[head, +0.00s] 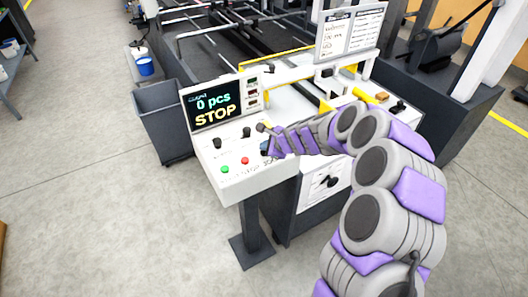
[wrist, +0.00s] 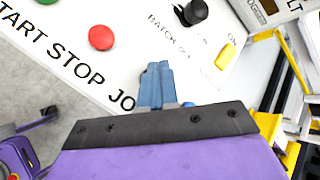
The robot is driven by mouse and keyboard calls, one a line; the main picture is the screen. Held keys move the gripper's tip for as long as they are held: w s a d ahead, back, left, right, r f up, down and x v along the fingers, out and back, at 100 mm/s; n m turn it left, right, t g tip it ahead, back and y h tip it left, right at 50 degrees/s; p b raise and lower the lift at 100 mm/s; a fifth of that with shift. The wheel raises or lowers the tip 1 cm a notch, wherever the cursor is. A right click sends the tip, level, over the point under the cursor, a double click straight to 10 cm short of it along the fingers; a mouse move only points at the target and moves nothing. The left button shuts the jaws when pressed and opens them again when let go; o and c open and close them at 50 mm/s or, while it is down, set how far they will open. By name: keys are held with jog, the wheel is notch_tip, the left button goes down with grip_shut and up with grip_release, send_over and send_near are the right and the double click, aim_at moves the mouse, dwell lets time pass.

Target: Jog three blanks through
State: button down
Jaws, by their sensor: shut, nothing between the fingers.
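The control panel (head: 238,177) of the folder gluer stands in front of my arm. Its display (head: 212,106) reads "0 pcs" and "STOP". A green button (head: 225,169) and a red button (head: 245,160) sit on the panel, with START and STOP labels in the wrist view. My gripper (wrist: 157,82) is shut and empty, its blue fingertips over the panel beside the partly covered "JO..." label. The jog button itself is not clearly visible behind the fingers; I cannot tell whether they touch it. A small blue edge (wrist: 188,104) shows beside the fingers. No blanks are clearly visible.
A black knob (wrist: 194,12) and a yellow switch (wrist: 225,56) sit just beyond the fingers, near BATCH and ON labels. A dark bin (head: 165,125) stands left of the panel. The machine's frame fills the back.

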jog(key=shift+f, duration=0.45)
dwell(0.8)
jog(key=shift+r, duration=0.1)
jog(key=shift+r+p, duration=0.65)
jog(key=shift+r, duration=0.1)
notch_tip(320, 180, up, 5)
jog(key=p, duration=0.4)
jog(key=shift+r+p, duration=0.1)
jog(key=shift+p, duration=0.25)
dwell(2.4)
notch_tip(320, 180, up, 4)
jog(key=p, duration=0.4)
jog(key=shift+f, duration=0.2)
